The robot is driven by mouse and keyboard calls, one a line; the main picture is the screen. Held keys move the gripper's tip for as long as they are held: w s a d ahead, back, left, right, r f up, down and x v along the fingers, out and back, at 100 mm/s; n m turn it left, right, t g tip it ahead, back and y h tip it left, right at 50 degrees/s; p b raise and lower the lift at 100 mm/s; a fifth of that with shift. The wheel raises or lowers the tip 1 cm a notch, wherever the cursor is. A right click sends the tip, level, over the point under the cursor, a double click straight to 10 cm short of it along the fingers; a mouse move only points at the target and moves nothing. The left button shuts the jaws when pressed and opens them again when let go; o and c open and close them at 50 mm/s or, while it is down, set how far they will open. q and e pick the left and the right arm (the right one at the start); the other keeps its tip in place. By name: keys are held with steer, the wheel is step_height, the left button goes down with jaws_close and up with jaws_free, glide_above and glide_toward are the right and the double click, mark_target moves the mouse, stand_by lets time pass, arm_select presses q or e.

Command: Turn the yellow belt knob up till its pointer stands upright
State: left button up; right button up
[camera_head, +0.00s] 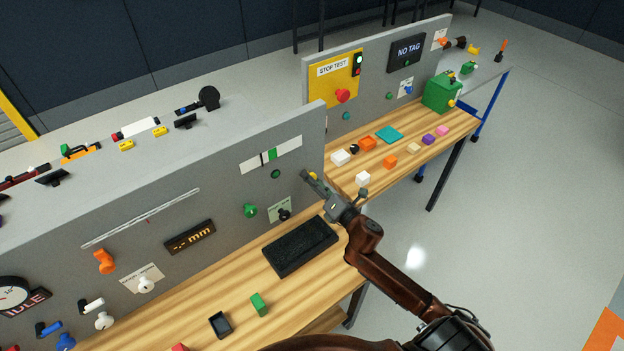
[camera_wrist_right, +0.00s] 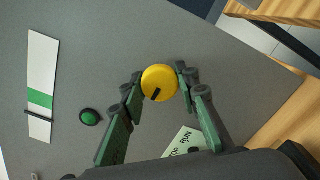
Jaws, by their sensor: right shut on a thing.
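The yellow belt knob (camera_wrist_right: 160,79) sits on the grey panel (camera_wrist_right: 140,35) in the right wrist view. Its black pointer (camera_wrist_right: 155,95) slants toward the picture's bottom, a little left; this camera sees the panel turned on its side, so the pointer is tilted, not upright. My right gripper (camera_wrist_right: 158,84) has its two green-grey fingers on opposite sides of the knob, shut on it. In the head view the right gripper (camera_head: 313,183) reaches the panel's right end, where a little yellow of the knob (camera_head: 313,175) shows beside the fingers. My left gripper is not in view.
A white strip with a green band (camera_head: 271,155), a dark green button (camera_head: 276,174) and a label with a black knob (camera_head: 284,214) are close by on the panel. A black tray (camera_head: 300,246) lies below on the wooden bench. Several coloured blocks lie on the farther bench.

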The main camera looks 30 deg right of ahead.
steer(key=m+p, duration=0.2)
steer(key=shift+r+m, duration=0.15)
steer(key=shift+m, duration=0.15)
steer(key=m+p, duration=0.4)
steer(key=m, duration=0.1)
steer(key=shift+d+m, duration=0.1)
steer(key=shift+m, duration=0.2)
steer(key=m+p, duration=0.4)
steer(key=m, duration=0.2)
steer(key=shift+p, duration=0.35)
steer(key=shift+f+m+p, duration=0.2)
steer(key=shift+m+p, duration=0.8)
steer(key=shift+m, duration=0.6)
steer(key=o, duration=1.2)
steer(key=shift+c, duration=0.2)
steer(key=shift+s, duration=0.1)
